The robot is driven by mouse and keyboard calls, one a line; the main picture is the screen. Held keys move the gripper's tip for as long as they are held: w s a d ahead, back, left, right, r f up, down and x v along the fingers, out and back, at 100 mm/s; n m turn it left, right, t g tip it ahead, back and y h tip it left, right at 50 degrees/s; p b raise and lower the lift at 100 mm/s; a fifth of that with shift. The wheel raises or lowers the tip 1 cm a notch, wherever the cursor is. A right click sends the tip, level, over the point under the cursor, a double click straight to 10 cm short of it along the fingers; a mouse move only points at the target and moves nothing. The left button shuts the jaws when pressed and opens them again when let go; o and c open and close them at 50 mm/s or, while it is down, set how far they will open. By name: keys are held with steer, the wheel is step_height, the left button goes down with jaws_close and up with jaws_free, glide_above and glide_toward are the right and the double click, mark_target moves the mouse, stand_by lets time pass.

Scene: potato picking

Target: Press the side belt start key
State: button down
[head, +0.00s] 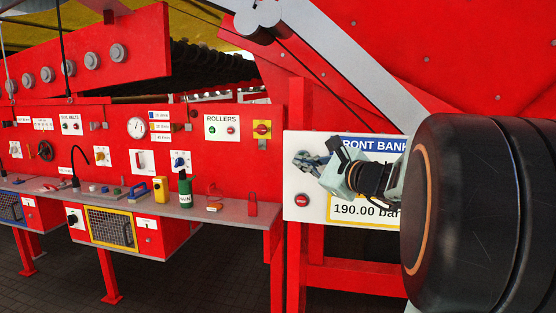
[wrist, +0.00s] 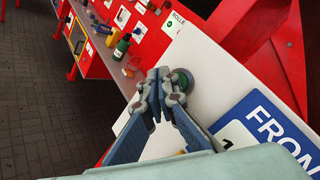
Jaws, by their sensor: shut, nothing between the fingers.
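My gripper (head: 305,160) is shut and empty in front of the white FRONT BANK panel (head: 296,180). The wrist view shows its fingertips (wrist: 158,80) together beside a round green key (wrist: 184,80) with a dark rim on that panel. The fingers partly cover this key, and I cannot tell whether they touch it. In the head view the gripper hides it. A small panel whose label seems to end in BELTS (head: 71,125) is on the red wall at left, with small round keys. I cannot read its label fully.
A red stop key (head: 302,200) is low on the FRONT BANK panel. The ROLLERS panel (head: 222,128) has a green and a red key.

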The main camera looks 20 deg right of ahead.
steer(key=shift+w, duration=0.1)
steer(key=shift+w+d, duration=0.2)
steer(key=shift+w, duration=0.05)
steer(key=shift+w+d, duration=0.3)
steer(key=shift+w, duration=0.05)
stand_by(0.9)
steer(key=shift+b, duration=0.3)
steer(key=shift+s+a+b, duration=0.45)
steer(key=shift+s+a, duration=0.05)
steer(key=shift+s, duration=0.2)
